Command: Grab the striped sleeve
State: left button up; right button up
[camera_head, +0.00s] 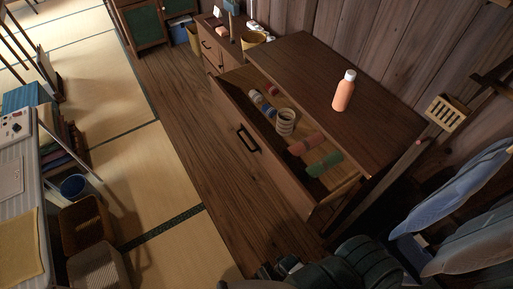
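The striped sleeve (285,122) is a pale, hollow cylinder with darker rings around it. It stands upright in the open top drawer (249,137) of the brown wooden cabinet (315,62), with its open end up. Its lower part is partly hidden behind the drawer front. No gripper is near it. My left gripper is not in view. A dark, ribbed shape (365,262) at the bottom edge ends in small dark and grey parts at its left; it may be my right arm and gripper, but its fingers cannot be made out.
Pink rolls (305,145) and green rolls (324,164) lie right of the sleeve, and small spools (262,101) lie left of it. An orange bottle (344,91) stands on the cabinet top, which overhangs the drawer's back. Bluish-grey cloths (455,198) hang at right. The wooden floor before the drawer is clear.

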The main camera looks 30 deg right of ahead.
aim_at(286, 116)
jog(key=z, duration=0.75)
